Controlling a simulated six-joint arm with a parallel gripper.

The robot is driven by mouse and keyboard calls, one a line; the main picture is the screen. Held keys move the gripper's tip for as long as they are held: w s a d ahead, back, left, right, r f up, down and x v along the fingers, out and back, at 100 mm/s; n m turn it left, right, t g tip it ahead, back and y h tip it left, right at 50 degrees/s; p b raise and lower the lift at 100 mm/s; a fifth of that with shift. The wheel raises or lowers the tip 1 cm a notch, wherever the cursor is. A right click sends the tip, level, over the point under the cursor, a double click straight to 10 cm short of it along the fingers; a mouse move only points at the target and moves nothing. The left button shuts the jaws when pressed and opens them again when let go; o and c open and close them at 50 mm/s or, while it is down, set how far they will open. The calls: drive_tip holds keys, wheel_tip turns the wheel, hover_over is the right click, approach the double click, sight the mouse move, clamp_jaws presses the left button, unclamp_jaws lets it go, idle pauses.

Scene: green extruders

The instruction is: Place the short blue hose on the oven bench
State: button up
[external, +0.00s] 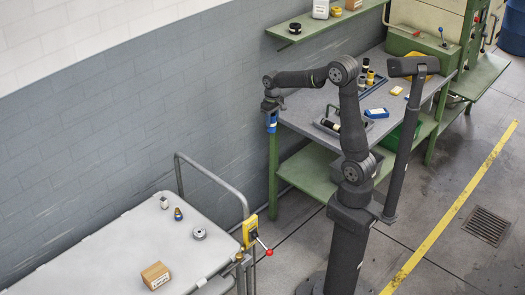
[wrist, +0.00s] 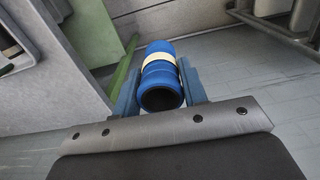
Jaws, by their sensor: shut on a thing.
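The short blue hose (wrist: 161,76) is a blue tube with a pale band around it and a dark open end facing the wrist camera. My gripper (wrist: 160,82) is shut on it, with one finger on each side. In the external view my gripper (external: 271,104) points down and the hose (external: 272,123) hangs below it, in the air just off the left end of a grey-topped bench with green legs (external: 300,112). I cannot tell from the pictures whether this bench or the pale-topped trolley (external: 110,255) is the oven bench.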

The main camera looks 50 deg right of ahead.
wheel_tip(320, 180, up, 6)
drive_tip(key=s+d+m, duration=0.1)
drive_tip(key=d+m, duration=0.8)
drive_tip(key=d, duration=2.4)
drive_tip(key=s+d+m, duration=0.5)
drive_tip(key=s+d, duration=0.6)
drive_tip(key=d, duration=0.2)
drive_tip(key=s+d+m, duration=0.4)
drive_tip(key=s+d, duration=0.6)
drive_tip(key=d, duration=0.4)
drive_tip(key=shift+w+a+f, duration=0.2)
drive_tip(key=shift+w+f, duration=1.7)
drive_tip(key=shift+f, duration=0.9)
drive_tip(key=shift+w+a+f, duration=0.15)
drive_tip(key=shift+w+f, duration=1.8)
drive_tip(key=shift+f, duration=0.8)
drive_tip(key=shift+w+a+f, duration=0.2)
drive_tip(key=shift+w+f, duration=1.7)
drive_tip(key=shift+f, duration=0.9)
drive_tip(key=shift+f, duration=0.15)
